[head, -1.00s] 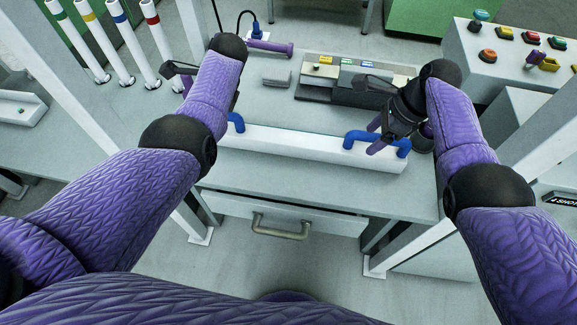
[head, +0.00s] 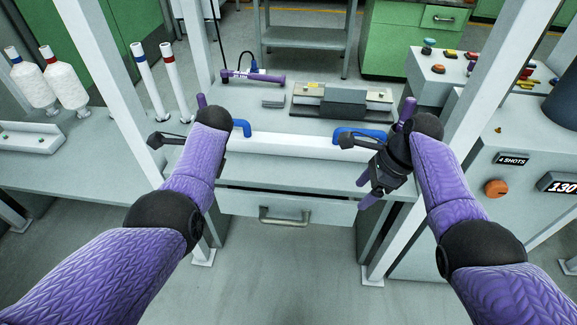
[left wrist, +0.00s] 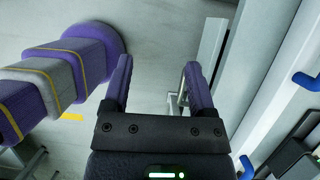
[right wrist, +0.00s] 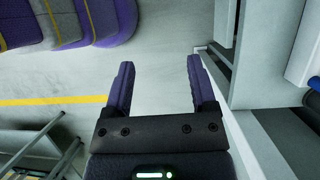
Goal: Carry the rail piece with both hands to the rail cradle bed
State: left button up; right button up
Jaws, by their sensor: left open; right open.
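The rail piece, a long white bar (head: 290,145) with a blue handle near each end, lies along the front of the bench. Its right handle (head: 358,133) shows clearly; my left forearm partly covers the left end. My right gripper (head: 366,189) is open and empty, in front of the bar's right end and apart from the handle. My left gripper (left wrist: 157,80) is open and empty in the left wrist view, with floor between its fingers; in the head view my arm mostly hides it. I cannot tell for certain which fixture is the rail cradle bed.
A grey fixture (head: 340,100) and a purple tool (head: 255,77) lie behind the bar. A white open channel (head: 30,138) sits on the left bench. White frame posts (head: 400,235) stand either side. The drawer (head: 290,207) is below. Floor in front is clear.

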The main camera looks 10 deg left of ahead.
pick_arm(q)
jog(key=shift+w, duration=0.3)
pick_arm(e)
jog(key=w+v, duration=0.1)
jog(key=v, duration=0.9)
jog(key=shift+w+r, duration=0.25)
jog(key=shift+r, duration=0.05)
pick_arm(q)
jog(key=shift+f, duration=0.1)
pick_arm(e)
jog(key=shift+d+f, duration=0.1)
